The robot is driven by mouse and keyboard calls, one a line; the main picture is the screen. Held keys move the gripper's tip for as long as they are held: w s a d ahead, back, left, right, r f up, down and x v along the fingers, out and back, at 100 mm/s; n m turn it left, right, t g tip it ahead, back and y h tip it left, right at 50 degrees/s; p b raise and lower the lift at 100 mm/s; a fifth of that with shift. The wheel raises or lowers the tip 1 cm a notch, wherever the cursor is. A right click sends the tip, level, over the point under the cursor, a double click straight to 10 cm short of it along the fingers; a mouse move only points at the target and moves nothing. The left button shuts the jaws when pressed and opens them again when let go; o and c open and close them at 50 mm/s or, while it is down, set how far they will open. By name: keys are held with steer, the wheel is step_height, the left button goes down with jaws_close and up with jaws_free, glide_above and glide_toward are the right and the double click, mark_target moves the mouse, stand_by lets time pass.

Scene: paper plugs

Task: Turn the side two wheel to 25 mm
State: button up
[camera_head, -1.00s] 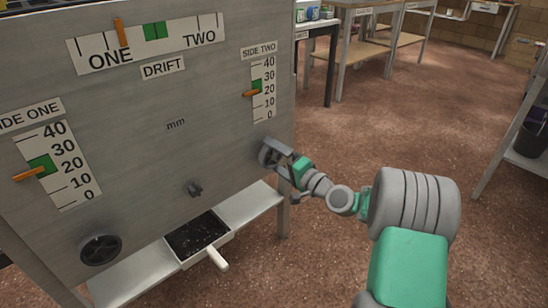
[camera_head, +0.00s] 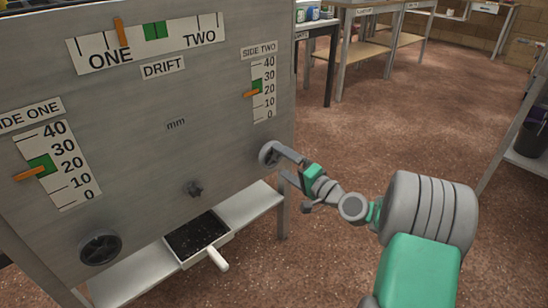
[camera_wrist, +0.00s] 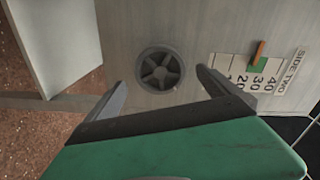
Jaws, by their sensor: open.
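The side two wheel (camera_head: 268,153) is a dark round handwheel low on the right of the grey panel. It shows whole in the wrist view (camera_wrist: 160,70), with spokes and a round rim. My gripper (camera_head: 281,164) is open and empty in front of it. In the wrist view its fingertips (camera_wrist: 162,78) stand apart on either side of the wheel, clear of the rim. The side two scale (camera_head: 270,88) runs from 0 to 40. Its orange pointer (camera_head: 252,93) is near 20, by the green band; the exact reading is hard to tell.
The side one wheel (camera_head: 100,249), a small middle knob (camera_head: 194,189) and the drift scale (camera_head: 148,40) are on the same panel. A tray of dark bits (camera_head: 198,237) sits on the shelf below. Open floor lies to the right.

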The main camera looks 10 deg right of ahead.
steer(key=shift+s, duration=0.1)
steer(key=r+m+p, duration=0.1)
steer(key=p, duration=0.2)
steer(key=shift+m, duration=0.3)
steer(key=m+p, duration=0.3)
steer(key=p, duration=0.1)
steer(key=shift+r+m, duration=0.1)
steer(key=shift+m, duration=0.2)
steer(key=m+p, duration=0.3)
steer(key=p, duration=0.1)
steer(key=shift+m, duration=0.4)
steer(key=shift+m+p, duration=0.8)
steer(key=shift+p, duration=0.05)
steer(key=shift+f+m, duration=0.35)
steer(key=shift+m, duration=0.25)
steer(key=shift+f, duration=0.2)
steer(key=shift+f, duration=0.1)
